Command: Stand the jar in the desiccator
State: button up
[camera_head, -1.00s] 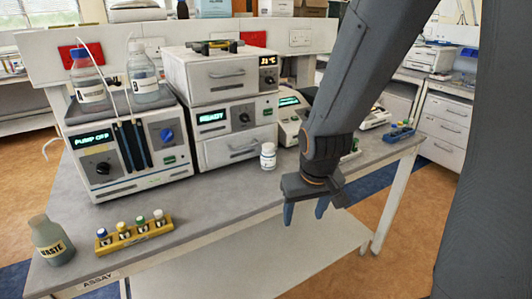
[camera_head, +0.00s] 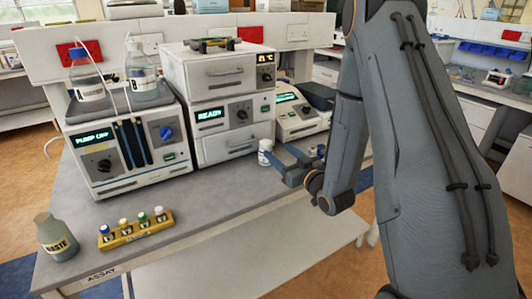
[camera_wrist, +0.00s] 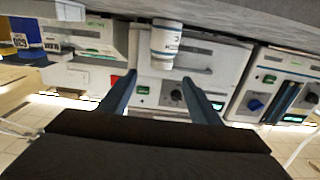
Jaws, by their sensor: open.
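A small white jar (camera_head: 265,150) stands upright on the grey bench in front of the stacked white units. My gripper (camera_head: 276,157) is open, low over the bench just right of the jar, its fingers pointing at it. The wrist view is upside down; there the jar (camera_wrist: 166,42) shows beyond the fingertips, between the lines of the two blue fingers, with nothing held. The fingers partly cover the jar in the head view. No unit carries a readable desiccator label; the stack has a handled upper unit (camera_head: 222,75) and a lower handled front (camera_head: 232,147), both shut.
A pump unit (camera_head: 130,145) with two bottles on top stands left of the stack. A waste bottle (camera_head: 56,238) and a yellow vial rack (camera_head: 137,230) sit at the front left. A displayed instrument (camera_head: 300,117) stands behind my gripper. The bench's front middle is clear.

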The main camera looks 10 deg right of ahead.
aim_at(269, 144)
jog(key=p+x, duration=0.1)
jog(key=x, duration=0.1)
jog(key=shift+w+a+r, duration=0.1)
jog(key=shift+w+a, duration=0.1)
jog(key=shift+w, duration=0.05)
jog(key=shift+f+p+x, duration=0.15)
jog(key=shift+p+x, duration=0.45)
jog(key=shift+x, duration=0.65)
jog(key=shift+f+p+x, duration=0.2)
jog(key=shift+p+x, duration=0.4)
jog(key=shift+x, duration=0.65)
jog(key=c, duration=1.3)
jog(key=shift+r, duration=0.15)
